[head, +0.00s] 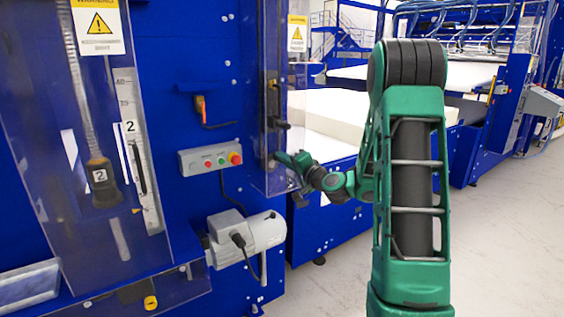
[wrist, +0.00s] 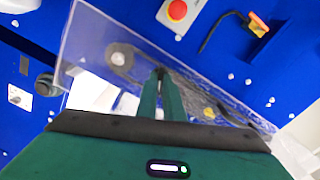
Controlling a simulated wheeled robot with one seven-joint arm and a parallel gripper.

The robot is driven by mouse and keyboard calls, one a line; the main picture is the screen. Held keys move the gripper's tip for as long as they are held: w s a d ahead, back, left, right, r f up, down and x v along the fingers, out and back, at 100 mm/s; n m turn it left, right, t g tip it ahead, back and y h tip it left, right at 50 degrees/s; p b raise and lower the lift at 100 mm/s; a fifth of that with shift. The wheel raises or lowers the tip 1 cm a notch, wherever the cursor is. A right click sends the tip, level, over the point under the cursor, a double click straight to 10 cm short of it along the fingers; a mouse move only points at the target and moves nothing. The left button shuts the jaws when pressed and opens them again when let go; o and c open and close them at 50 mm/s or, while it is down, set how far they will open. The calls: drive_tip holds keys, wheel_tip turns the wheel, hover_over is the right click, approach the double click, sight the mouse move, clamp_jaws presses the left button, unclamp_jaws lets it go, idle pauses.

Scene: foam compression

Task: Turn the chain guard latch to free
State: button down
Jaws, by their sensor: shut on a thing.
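The chain guard (head: 268,110) is a tall clear panel with a warning label, on the blue machine's right part. It also shows in the wrist view (wrist: 85,45) as a clear sheet slanting across the picture. The latch (wrist: 121,57) is a grey round piece on the guard with a short arm reaching right to my fingertips. My gripper (wrist: 161,74) is shut on the end of that arm. In the head view my gripper (head: 277,157) is at the guard's lower part, and the latch is too small there to make out.
A grey button box (head: 210,158) with a red button is left of the guard, and a grey motor (head: 245,235) sits below. An orange-handled switch (head: 200,105) hangs above. White foam (head: 325,115) lies behind my gripper. Open floor (head: 330,250) is at lower right.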

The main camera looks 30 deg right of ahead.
drive_tip(key=shift+f+m, duration=0.2)
drive_tip(key=shift+m, duration=2.1)
drive_tip(key=c, duration=1.9)
unclamp_jaws()
drive_tip(key=shift+s, duration=0.15)
drive_tip(key=s, duration=1)
drive_tip(key=shift+s+d, duration=0.2)
